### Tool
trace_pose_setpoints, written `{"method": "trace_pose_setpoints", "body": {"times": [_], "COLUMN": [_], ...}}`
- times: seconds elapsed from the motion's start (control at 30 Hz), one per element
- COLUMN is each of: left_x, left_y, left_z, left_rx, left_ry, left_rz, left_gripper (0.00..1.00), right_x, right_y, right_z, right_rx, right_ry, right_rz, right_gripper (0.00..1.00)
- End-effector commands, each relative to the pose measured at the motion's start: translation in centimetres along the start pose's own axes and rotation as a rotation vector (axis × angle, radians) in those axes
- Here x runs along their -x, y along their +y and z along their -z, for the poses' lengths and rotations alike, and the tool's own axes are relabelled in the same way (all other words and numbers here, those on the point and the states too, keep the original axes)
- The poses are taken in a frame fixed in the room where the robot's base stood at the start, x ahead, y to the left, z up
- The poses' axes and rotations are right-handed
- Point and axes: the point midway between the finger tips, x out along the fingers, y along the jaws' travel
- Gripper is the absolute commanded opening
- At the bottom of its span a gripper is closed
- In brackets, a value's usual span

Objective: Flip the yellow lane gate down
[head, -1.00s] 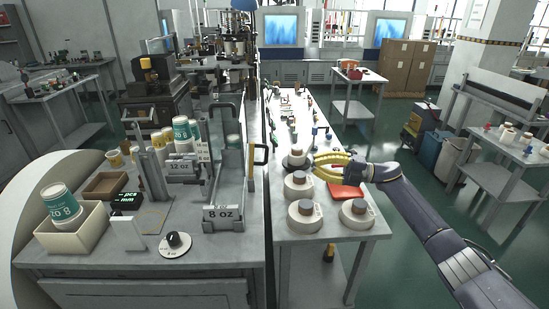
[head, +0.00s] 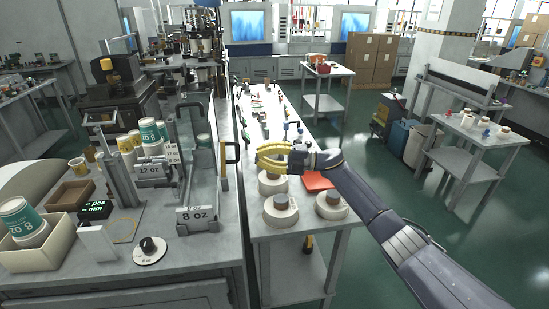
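A yellow upright bar with a black bracket, which looks like the yellow lane gate (head: 223,160), stands at the right side of the clear chute labelled 8 OZ (head: 198,214) in the head view. It stands upright. My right gripper (head: 260,157) has yellow fingers and is just right of the gate, apart from it in the picture, over the narrow table's white rolls. The fingers point left toward the gate. Their tips overlap in this view, so I cannot tell whether they are open or shut. Nothing is visibly held. My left gripper is not in view.
White rolls with brown cores (head: 280,210) stand on the narrow table below my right gripper, beside a red-orange flat item (head: 317,181). Left of the chute stand stacked cups (head: 151,136), a beige bin (head: 40,246) and a dial (head: 148,247).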

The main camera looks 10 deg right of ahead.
Motion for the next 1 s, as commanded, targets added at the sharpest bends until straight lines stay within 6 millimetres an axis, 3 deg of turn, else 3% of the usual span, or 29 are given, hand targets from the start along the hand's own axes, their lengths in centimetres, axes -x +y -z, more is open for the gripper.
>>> {"method": "trace_pose_setpoints", "body": {"times": [0.2, 0.4, 1.0], "left_x": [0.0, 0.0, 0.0], "left_y": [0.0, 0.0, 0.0], "left_z": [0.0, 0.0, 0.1], "left_rx": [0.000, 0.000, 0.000], "left_ry": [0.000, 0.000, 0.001], "left_rz": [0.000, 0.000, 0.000], "left_gripper": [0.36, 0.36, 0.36], "right_x": [-3.0, -4.4, -4.8], "right_y": [0.0, 0.0, 0.1], "right_z": [0.0, 0.0, 0.0], "right_rx": [-0.001, -0.001, 0.002], "right_ry": [0.000, 0.000, -0.002], "right_rz": [-0.001, 0.000, 0.006], "right_gripper": [0.00, 0.00, 0.00]}}
